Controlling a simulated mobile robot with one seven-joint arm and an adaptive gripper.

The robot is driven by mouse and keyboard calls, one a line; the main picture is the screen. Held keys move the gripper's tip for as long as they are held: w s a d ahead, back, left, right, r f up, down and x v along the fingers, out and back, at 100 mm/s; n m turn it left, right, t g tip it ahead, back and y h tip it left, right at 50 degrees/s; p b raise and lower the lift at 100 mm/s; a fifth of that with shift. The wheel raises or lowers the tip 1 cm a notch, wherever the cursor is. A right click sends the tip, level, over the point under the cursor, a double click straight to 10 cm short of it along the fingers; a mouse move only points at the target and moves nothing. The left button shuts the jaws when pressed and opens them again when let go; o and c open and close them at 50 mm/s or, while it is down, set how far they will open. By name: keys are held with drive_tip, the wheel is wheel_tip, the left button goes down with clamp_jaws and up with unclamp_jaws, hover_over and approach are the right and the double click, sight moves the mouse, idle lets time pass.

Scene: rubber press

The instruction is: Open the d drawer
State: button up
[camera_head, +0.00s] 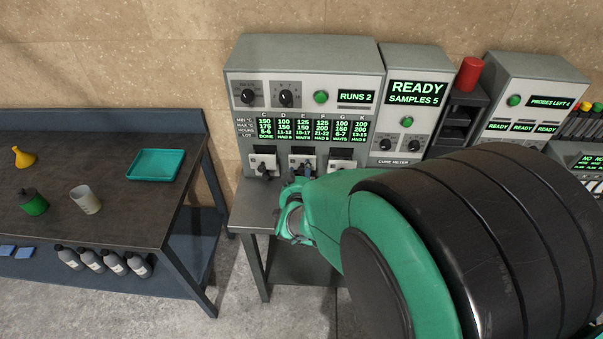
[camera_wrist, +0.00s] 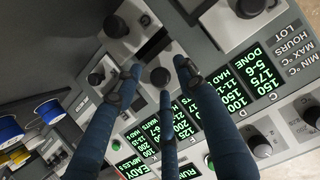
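My gripper (camera_head: 296,184) is low in front of this row, largely hidden by my arm in the head view. In the wrist view, the three dark blue fingers of my gripper (camera_wrist: 160,72) are spread around a dark round knob (camera_wrist: 160,77), with small gaps visible beside it. I cannot read which letter this knob belongs to. Whether that drawer is shut is unclear.
Another knob with a pale plate (camera_wrist: 248,8) is near the top right of the wrist view, and another knob (camera_wrist: 115,26) is left of the fingers. A cure meter (camera_head: 407,95) adjoins the cabinet. A dark table (camera_head: 110,215) with a teal tray (camera_head: 157,164) stands left.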

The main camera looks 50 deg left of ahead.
drive_tip(key=v, duration=1.2)
drive_tip(key=shift+f, duration=0.1)
idle(0.5)
drive_tip(key=w+d+r+m+g+h, duration=0.1)
drive_tip(key=w+d+r, duration=0.55)
drive_tip(key=d, duration=0.35)
drive_tip(key=w+d+r+m+h, duration=0.1)
drive_tip(key=w+d+r+m, duration=0.1)
drive_tip(key=w+d+r, duration=0.6)
drive_tip(key=s+d+r+m+h, duration=0.1)
drive_tip(key=d+r, duration=0.1)
drive_tip(key=d, duration=0.7)
drive_tip(key=d+r+h, duration=0.1)
drive_tip(key=d+r, duration=0.1)
drive_tip(key=d, duration=0.8)
drive_tip(key=s+d+m+g+h, duration=0.1)
drive_tip(key=s+d, duration=0.4)
drive_tip(key=d, duration=0.4)
drive_tip(key=s+d+r+m+g+h, duration=0.1)
drive_tip(key=s+d+m+h, duration=0.1)
drive_tip(key=s+d, duration=0.3)
drive_tip(key=s+d+r+m+h, duration=0.1)
drive_tip(key=s+d, duration=0.5)
drive_tip(key=d, duration=0.7)
drive_tip(key=shift+d+m+g+h, duration=0.15)
drive_tip(key=shift+m+g+h, duration=0.3)
drive_tip(key=shift+h, duration=0.25)
